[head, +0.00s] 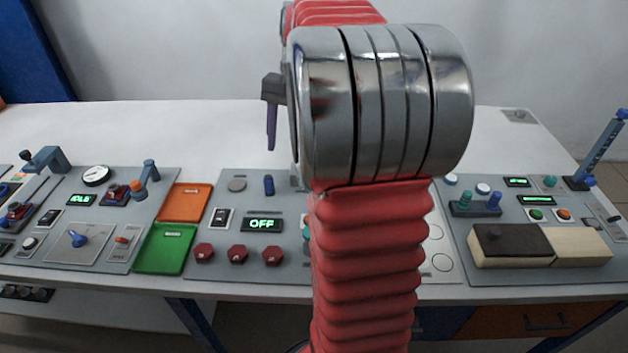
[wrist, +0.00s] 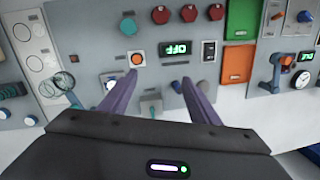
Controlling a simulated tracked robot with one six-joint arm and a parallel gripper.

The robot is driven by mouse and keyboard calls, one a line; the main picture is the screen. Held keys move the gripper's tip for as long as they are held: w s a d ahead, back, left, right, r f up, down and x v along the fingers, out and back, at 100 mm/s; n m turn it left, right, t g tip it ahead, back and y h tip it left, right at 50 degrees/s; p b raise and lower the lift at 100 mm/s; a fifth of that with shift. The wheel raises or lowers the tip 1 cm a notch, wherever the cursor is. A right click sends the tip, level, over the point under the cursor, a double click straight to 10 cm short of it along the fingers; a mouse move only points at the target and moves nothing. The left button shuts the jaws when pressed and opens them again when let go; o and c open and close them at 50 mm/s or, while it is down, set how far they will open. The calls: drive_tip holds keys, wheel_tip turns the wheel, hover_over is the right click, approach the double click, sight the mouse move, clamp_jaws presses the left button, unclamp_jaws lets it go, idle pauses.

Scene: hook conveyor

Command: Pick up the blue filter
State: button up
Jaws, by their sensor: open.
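I cannot tell for sure which blue part is the filter. A small upright blue cylinder (head: 268,185) stands on the middle panel above the OFF display in the head view. Other blue parts (head: 494,200) stand on the right panel.
The OFF display (head: 262,225) and red buttons (head: 238,254) lie in front of the blue cylinder. Orange (head: 185,202) and green (head: 164,249) trays lie to the left. A dark and cream block (head: 510,245) sits at the right.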

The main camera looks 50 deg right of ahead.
drive_tip(key=s+d+f+m+y, duration=0.1)
drive_tip(key=s+d+f+m, duration=0.1)
drive_tip(key=d, duration=0.4)
drive_tip(key=s+d+f+m+y, duration=0.1)
drive_tip(key=d+f+m, duration=0.1)
drive_tip(key=d, duration=0.5)
drive_tip(key=s+d+f+m+y, duration=0.1)
drive_tip(key=s+d+f+m, duration=0.1)
drive_tip(key=d+f, duration=0.2)
drive_tip(key=d, duration=0.3)
drive_tip(key=shift+s+f, duration=0.3)
drive_tip(key=shift+s, duration=0.05)
drive_tip(key=shift+x, duration=4.35)
drive_tip(key=shift+s, duration=0.1)
drive_tip(key=shift+x, duration=2.6)
drive_tip(key=shift+c, duration=0.3)
